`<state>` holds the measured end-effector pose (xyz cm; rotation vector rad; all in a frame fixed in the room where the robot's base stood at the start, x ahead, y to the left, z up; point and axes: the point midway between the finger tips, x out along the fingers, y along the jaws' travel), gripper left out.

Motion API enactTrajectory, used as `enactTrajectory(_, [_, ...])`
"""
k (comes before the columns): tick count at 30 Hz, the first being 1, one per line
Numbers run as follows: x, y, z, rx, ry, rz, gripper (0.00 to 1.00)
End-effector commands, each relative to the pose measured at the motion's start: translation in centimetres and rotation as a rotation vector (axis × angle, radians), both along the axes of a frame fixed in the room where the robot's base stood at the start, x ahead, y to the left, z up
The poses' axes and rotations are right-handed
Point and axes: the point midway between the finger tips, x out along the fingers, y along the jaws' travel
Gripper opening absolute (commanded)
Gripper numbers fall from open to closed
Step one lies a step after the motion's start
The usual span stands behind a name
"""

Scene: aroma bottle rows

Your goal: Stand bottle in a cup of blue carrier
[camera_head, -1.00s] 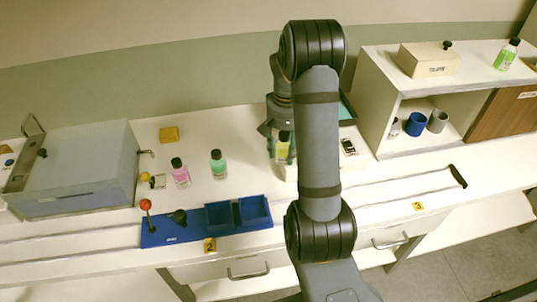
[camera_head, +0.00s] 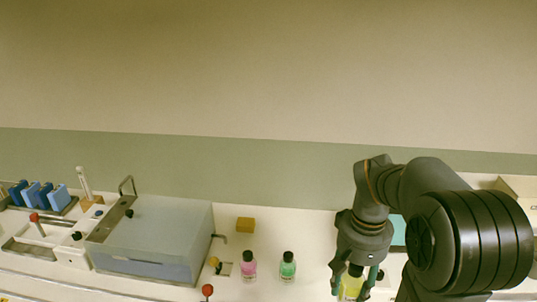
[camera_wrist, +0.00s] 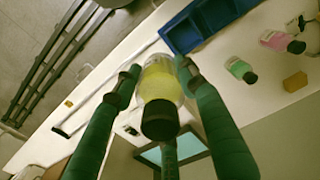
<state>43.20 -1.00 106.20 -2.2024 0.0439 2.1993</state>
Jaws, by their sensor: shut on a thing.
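A clear bottle with yellow liquid and a black cap (camera_wrist: 160,88) is gripped between the two fingers of my gripper (camera_wrist: 158,75). It also shows in the head view (camera_head: 351,284), low at the right, between the fingers of my gripper (camera_head: 355,282); its lower part is cut off by the frame edge. The blue carrier (camera_wrist: 182,32) shows at the top of the wrist view, apart from the bottle. Its square cups are only partly seen there. In the head view only a red ball knob (camera_head: 207,291) shows near the bottom edge; the carrier's cups are out of frame.
A pink bottle (camera_head: 249,266) and a green bottle (camera_head: 288,266) stand on the white counter left of my gripper. A yellow block (camera_head: 245,225) lies behind them. A large grey box (camera_head: 155,240) stands further left. Several blue holders (camera_head: 42,195) sit at the far left.

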Motion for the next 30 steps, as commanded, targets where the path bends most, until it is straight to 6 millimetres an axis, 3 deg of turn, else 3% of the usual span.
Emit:
enactTrajectory(4, [0.2, 1.0, 0.4, 0.0, 0.001, 0.04, 0.07])
enactTrajectory(8, [0.2, 0.8, -0.5, 0.0, 0.001, 0.034, 0.07])
enactTrajectory(12, [0.0, -0.3, -3.4, -0.001, 0.005, -0.009, 0.07])
enactTrajectory(14, [0.8, -1.0, -5.0, 0.0, 0.005, -0.034, 0.07])
enactTrajectory(20, [6.2, -3.5, -8.7, 0.0, 0.004, -0.111, 0.07])
enactTrajectory(24, [11.0, -5.5, -10.7, 0.0, 0.002, -0.17, 0.07])
enactTrajectory(30, [15.8, -6.5, -10.6, 0.0, -0.003, -0.221, 0.07])
